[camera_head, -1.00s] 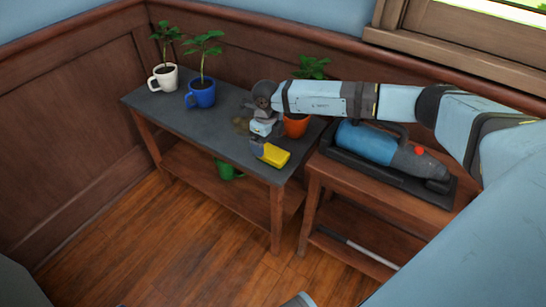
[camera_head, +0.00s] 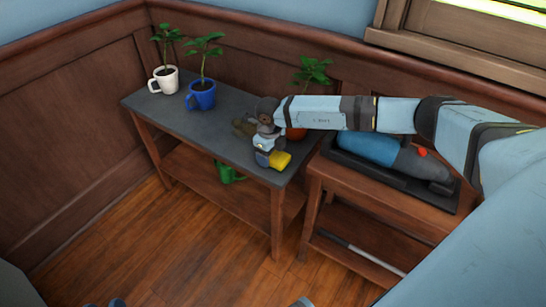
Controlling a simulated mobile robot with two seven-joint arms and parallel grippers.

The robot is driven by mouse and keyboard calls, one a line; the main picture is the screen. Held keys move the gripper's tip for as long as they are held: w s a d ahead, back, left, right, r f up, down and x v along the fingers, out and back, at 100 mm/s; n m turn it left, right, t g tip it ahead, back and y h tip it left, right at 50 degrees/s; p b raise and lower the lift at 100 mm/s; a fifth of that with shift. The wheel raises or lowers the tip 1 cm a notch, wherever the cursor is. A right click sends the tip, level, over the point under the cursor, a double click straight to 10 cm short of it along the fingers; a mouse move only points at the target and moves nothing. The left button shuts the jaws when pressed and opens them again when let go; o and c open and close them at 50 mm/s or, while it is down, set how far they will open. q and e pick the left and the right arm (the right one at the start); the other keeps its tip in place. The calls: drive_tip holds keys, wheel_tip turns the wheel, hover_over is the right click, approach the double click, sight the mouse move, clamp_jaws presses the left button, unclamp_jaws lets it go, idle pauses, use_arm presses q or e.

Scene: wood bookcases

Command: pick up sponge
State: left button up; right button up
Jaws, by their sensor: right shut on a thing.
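The yellow sponge (camera_head: 280,160) is at the front right corner of the dark-topped table (camera_head: 215,130). My right gripper (camera_head: 267,158) comes down on it from above and is shut on its left part. The fingers hide part of the sponge. I cannot tell whether the sponge still touches the table top. My left gripper is not in view.
A brown patch (camera_head: 243,128) lies on the table top behind my gripper. A white mug (camera_head: 164,80) and a blue mug (camera_head: 201,95) hold plants at the back left. A blue vacuum (camera_head: 368,148) rests on the right-hand table.

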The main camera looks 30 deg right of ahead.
drive_tip(key=shift+r, duration=0.35)
wheel_tip(320, 180, up, 3)
drive_tip(key=shift+p, duration=0.55)
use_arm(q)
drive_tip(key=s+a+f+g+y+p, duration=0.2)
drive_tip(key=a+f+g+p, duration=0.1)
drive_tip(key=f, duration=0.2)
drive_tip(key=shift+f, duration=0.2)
use_arm(e)
wheel_tip(320, 180, up, 16)
drive_tip(key=shift+r, duration=0.2)
drive_tip(key=shift+o, duration=0.2)
